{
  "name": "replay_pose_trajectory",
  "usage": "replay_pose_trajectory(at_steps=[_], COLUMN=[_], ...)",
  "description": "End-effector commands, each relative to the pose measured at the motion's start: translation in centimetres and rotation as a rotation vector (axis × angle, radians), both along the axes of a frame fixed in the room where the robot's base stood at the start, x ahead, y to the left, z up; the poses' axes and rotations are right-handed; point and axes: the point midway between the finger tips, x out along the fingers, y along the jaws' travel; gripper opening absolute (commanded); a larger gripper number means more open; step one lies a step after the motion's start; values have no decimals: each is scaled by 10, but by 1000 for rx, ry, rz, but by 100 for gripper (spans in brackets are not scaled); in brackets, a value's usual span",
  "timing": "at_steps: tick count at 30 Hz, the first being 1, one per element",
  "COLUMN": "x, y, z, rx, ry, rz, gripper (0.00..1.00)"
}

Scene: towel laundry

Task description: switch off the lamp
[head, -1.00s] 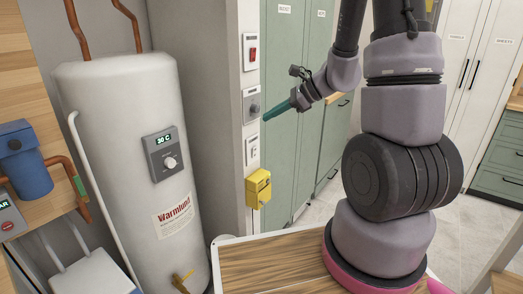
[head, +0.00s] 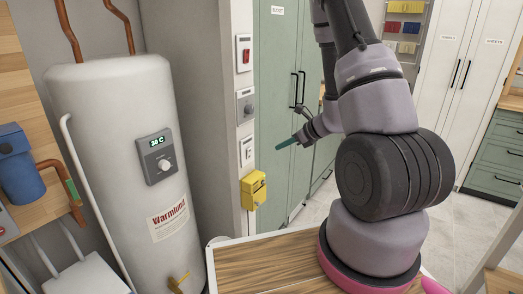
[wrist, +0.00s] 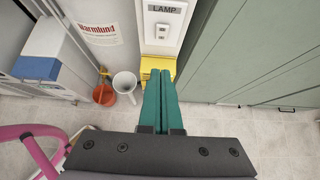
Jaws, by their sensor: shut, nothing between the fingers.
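The lamp switch (head: 247,151) is a white plate on the narrow wall post, below a grey knob plate and above a yellow box. In the wrist view the lamp switch (wrist: 163,30) shows at the top, under a label reading LAMP. My gripper (head: 279,146) has teal fingers and is to the right of the switch in the head view, apart from it. In the wrist view my gripper (wrist: 160,72) is shut and empty, its tips just below the switch plate in the picture. The lamp itself is not identifiable.
On the same post are a red switch (head: 245,54), a grey knob plate (head: 246,105) and a yellow box (head: 254,190). A white water heater (head: 120,130) stands left. Green cabinet doors (head: 275,90) stand right. A white bucket (wrist: 125,84) and a red bucket (wrist: 103,95) are on the floor.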

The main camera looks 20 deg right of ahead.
Motion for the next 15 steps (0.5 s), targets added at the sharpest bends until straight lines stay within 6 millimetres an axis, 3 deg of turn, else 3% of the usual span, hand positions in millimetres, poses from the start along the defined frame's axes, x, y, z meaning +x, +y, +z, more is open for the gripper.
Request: replay_pose_trajectory(at_steps=[5, 15], x=[12, 55], y=[12, 48], z=[-13, -58], rx=[0, 0], ry=[3, 1], rz=[5, 6], gripper=[0, 0])
